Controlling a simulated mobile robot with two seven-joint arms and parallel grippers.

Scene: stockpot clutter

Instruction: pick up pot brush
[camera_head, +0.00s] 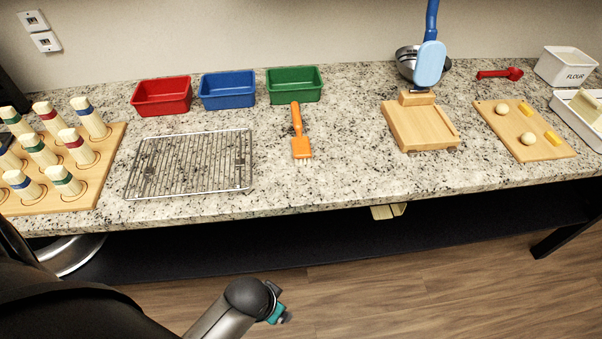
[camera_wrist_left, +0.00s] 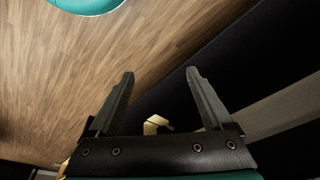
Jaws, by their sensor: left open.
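An orange-handled brush (camera_head: 298,128) with pale bristles lies on the granite counter in the head view, its bristle end toward the front edge. It is the one thing here that plainly looks like a brush. My left gripper (camera_head: 283,317) is low in front of the counter, over the floor, well below and apart from the brush. In the left wrist view my left gripper (camera_wrist_left: 161,74) has its two fingers spread with nothing between the tips. The brush does not show in that view. My right gripper is not in view.
A wire rack (camera_head: 190,165) lies left of the brush. Red (camera_head: 162,97), blue (camera_head: 228,91) and green (camera_head: 294,85) bins stand behind. A wooden stand (camera_head: 420,125) is to the right, near a blue paddle-like tool (camera_head: 430,64). Bare counter lies between brush and stand.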

